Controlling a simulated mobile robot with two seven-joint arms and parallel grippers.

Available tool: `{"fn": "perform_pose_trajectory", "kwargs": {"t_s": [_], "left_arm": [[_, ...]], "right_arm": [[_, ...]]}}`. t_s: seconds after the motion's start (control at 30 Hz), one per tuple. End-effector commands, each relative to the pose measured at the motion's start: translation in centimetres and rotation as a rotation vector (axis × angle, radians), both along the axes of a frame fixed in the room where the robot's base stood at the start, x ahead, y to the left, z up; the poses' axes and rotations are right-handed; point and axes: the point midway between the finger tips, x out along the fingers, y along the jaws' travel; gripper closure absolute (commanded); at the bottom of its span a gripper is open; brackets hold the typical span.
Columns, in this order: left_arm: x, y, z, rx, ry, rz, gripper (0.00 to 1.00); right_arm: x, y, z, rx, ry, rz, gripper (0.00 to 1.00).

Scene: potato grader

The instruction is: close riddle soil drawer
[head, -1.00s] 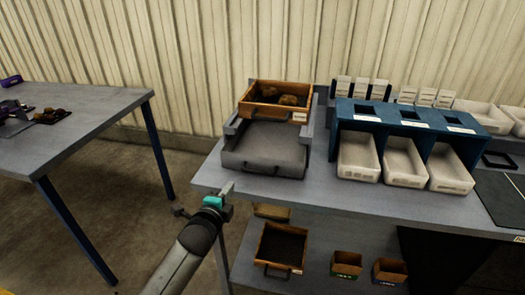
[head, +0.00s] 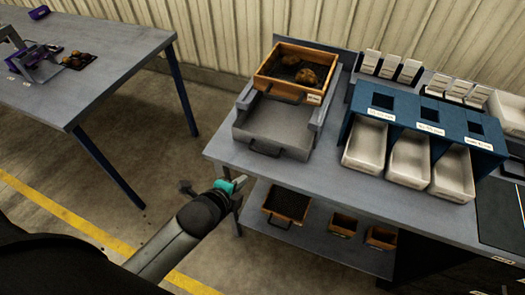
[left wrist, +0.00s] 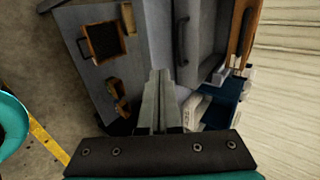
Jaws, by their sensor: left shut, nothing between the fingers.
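The grey soil drawer (head: 272,125) of the riddle stands pulled out toward the front, below the wooden riddle box (head: 284,91) with several potatoes in it. Its black handle (head: 265,150) is on the front face. In the left wrist view the drawer (left wrist: 206,30) and its handle (left wrist: 182,42) show at the upper middle, apart from the fingertips. My left gripper (head: 240,182) is shut and empty, in front of the table's left front corner and short of the handle. Its closed fingers (left wrist: 160,85) point toward the table. My right gripper is not in view.
The grey table (head: 320,180) carries a blue rack (head: 425,118) with white bins to the right of the riddle. A lower shelf holds a wooden drawer (head: 287,204) and small boxes. Another table (head: 90,75) stands at left, with open floor between.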

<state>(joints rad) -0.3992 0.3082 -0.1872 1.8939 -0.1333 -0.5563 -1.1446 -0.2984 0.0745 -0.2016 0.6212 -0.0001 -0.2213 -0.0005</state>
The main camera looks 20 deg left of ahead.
Motion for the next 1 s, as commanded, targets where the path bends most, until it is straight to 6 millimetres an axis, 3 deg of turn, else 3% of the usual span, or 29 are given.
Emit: {"fn": "perform_pose_trajectory", "kwargs": {"t_s": [0.67, 1.0], "left_arm": [[7.9, -0.4, -6.0, -0.001, -0.003, 0.001, 1.00], [11.3, -0.6, -5.1, -0.002, -0.003, 0.000, 1.00]], "right_arm": [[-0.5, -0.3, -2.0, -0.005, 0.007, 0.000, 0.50], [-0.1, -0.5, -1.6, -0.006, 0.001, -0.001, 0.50]]}}
